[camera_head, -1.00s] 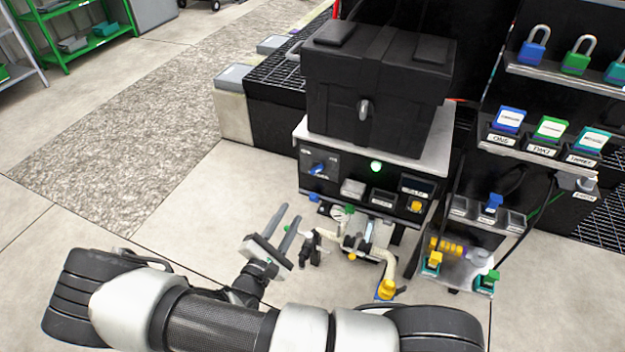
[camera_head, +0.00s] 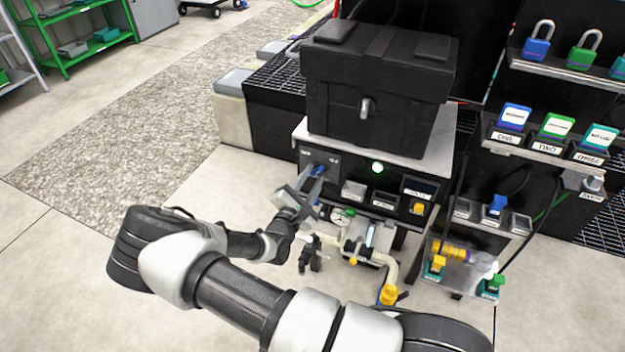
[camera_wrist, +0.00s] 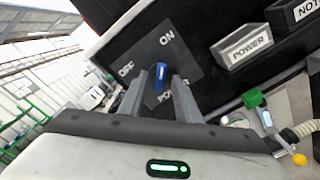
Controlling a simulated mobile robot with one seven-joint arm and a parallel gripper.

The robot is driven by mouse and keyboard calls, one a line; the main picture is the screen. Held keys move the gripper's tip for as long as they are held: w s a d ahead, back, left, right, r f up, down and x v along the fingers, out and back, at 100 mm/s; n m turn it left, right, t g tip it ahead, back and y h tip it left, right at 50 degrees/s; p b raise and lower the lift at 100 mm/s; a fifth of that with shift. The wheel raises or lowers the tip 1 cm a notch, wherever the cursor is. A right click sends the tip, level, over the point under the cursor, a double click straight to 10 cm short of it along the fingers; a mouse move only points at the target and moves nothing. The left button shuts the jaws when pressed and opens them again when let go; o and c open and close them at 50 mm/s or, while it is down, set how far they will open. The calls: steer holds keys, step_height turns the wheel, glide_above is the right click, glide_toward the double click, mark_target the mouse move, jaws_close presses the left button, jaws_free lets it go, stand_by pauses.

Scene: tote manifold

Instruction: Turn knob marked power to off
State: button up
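The blue power knob (camera_wrist: 161,77) sits on a dark panel (camera_wrist: 190,72) in the wrist view. Its long side runs up toward the word ON, with OFF to the left. The POWER label below it is partly hidden by my fingers. My gripper (camera_wrist: 160,88) is open, with one finger on each side of the knob and gaps showing; contact is not clear. In the head view my gripper (camera_head: 312,184) reaches the panel's left part, and the knob (camera_head: 319,169) is partly covered by the fingers.
A black box (camera_head: 375,85) stands on top of the cabinet. Pipes and a gauge (camera_head: 338,215) lie below the panel. A rack with padlocks (camera_head: 536,45) stands at the right. The floor at left is clear.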

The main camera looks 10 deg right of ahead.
jaws_close()
steer(key=shift+n+p, duration=0.3)
steer(key=n+p, duration=0.2)
steer(key=shift+r+n, duration=0.1)
steer(key=shift+n, duration=0.2)
steer(key=n+p, duration=0.1)
steer(key=n, duration=0.2)
steer(key=shift+n+p, duration=0.3)
steer(key=n+p, duration=0.1)
steer(key=n, duration=0.4)
steer(key=shift+d+n, duration=0.1)
steer(key=shift+n, duration=0.2)
steer(key=n+p, duration=0.1)
steer(key=n, duration=0.4)
steer(key=shift+f, duration=0.2)
steer(key=shift+n, duration=0.4)
